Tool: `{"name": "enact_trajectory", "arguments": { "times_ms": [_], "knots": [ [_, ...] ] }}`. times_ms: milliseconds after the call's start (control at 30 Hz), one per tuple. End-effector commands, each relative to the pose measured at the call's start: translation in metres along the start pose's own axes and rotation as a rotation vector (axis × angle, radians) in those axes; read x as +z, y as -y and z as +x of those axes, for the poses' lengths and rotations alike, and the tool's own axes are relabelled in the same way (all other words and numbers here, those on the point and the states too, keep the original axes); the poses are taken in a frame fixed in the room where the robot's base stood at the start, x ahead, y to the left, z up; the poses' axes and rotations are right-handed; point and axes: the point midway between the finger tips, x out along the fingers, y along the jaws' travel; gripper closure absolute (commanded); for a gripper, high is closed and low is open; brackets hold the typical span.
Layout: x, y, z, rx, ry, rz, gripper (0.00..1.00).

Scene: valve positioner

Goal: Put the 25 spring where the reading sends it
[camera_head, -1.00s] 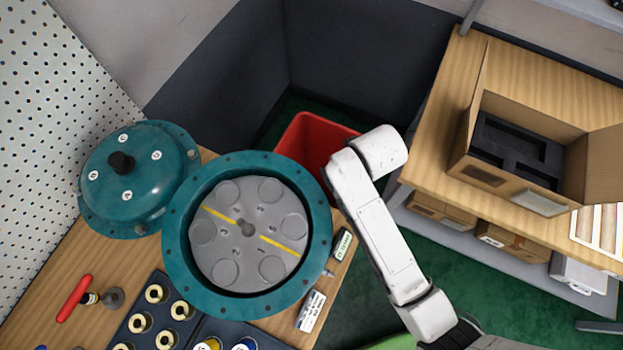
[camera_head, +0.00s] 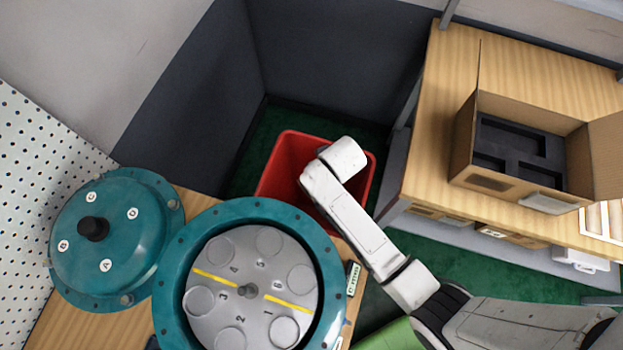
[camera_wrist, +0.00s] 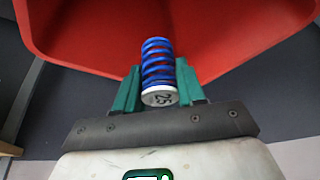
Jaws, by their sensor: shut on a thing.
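The 25 spring (camera_wrist: 157,66) is a blue coil with a white end cap marked 25. In the wrist view my gripper (camera_wrist: 157,85) is shut on it, with a green finger on each side. The red bin (camera_wrist: 230,45) opens behind and around the spring in that view. In the head view the red bin (camera_head: 282,167) stands on the floor, and my arm reaches over it. The gripper and spring do not show in the head view, where my white wrist hides that area.
A teal round housing (camera_head: 178,318) with a numbered grey plate (camera_head: 247,262) lies on the wooden bench. Its teal lid (camera_head: 110,265) lies to the left. A cardboard box (camera_head: 520,190) with dark foam stands on a table (camera_head: 440,95) at the right. Dark panels rise behind the bin.

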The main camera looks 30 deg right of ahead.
Motion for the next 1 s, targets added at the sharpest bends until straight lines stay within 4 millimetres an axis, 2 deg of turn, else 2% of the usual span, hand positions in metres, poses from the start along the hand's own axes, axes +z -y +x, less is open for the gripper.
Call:
{"name": "enact_trajectory", "arguments": {
  "times_ms": [33,200,400,767,800,1000],
  "knots": [
    [0.004,0.000,0.009,0.000,0.000,0.000,1.00],
    [0.011,0.000,0.027,0.000,0.000,0.000,1.00],
    [0.018,0.000,0.044,0.000,-0.001,0.000,1.00],
    [0.019,0.000,0.045,0.000,0.000,0.000,1.00],
    [0.019,0.000,0.045,0.000,0.000,0.000,0.57],
    [0.019,0.000,0.045,0.000,0.000,0.000,0.38]
  ]
}}
